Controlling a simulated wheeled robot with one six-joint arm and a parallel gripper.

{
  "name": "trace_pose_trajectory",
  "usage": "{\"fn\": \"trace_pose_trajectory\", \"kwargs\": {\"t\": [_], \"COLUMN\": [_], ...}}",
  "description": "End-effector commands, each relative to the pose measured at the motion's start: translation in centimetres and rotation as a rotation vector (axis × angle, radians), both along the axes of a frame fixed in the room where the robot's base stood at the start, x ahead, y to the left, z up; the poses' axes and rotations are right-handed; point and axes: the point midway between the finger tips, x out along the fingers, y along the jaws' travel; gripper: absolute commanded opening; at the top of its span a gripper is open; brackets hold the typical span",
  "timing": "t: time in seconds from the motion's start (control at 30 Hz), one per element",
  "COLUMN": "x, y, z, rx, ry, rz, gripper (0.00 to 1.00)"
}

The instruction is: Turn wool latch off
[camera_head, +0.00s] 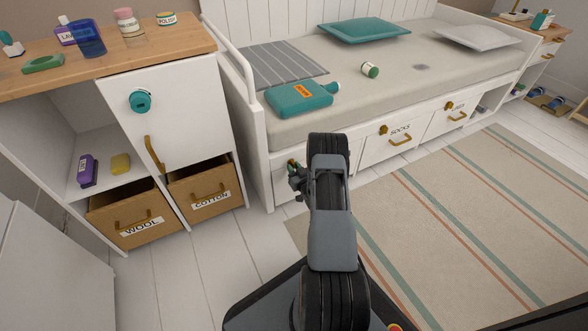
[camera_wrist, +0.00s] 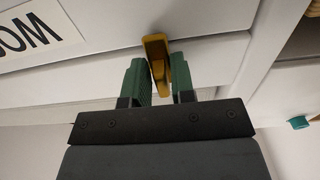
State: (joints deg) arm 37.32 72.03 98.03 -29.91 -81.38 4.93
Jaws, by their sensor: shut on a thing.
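In the wrist view, a gold latch (camera_wrist: 155,48) sits on a white drawer front (camera_wrist: 85,65). Its lower end is between the green fingers of my gripper (camera_wrist: 160,80), which is shut on it. A white label (camera_wrist: 35,38) with large black letters is cut off at the upper left, so I cannot read the whole word. In the head view my gripper (camera_head: 293,168) is at the left drawer under the bed. My arm hides most of that drawer and its latch.
Two more bed drawers with gold latches (camera_head: 383,130) and handles (camera_head: 400,141) stand to the right. A cabinet on the left holds a bin labelled WOOL (camera_head: 165,213) and a bin labelled COTTON (camera_head: 230,179). The striped rug (camera_head: 440,215) is clear.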

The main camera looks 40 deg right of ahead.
Motion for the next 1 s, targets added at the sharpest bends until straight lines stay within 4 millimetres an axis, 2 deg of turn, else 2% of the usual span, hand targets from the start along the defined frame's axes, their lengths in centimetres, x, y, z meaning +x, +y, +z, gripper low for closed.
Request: {"fn": "trace_pose_trajectory", "kwargs": {"t": [0.27,0.43,1.0], "x": [-0.03,-0.05,-0.15], "y": [-0.02,-0.10,-0.63], "z": [-0.03,-0.03,0.14], "rx": [-0.016,-0.086,-0.592], "ry": [0.003,0.013,0.082], "rz": [0.000,0.000,0.000], "gripper": [0.00,0.00,0.00]}}
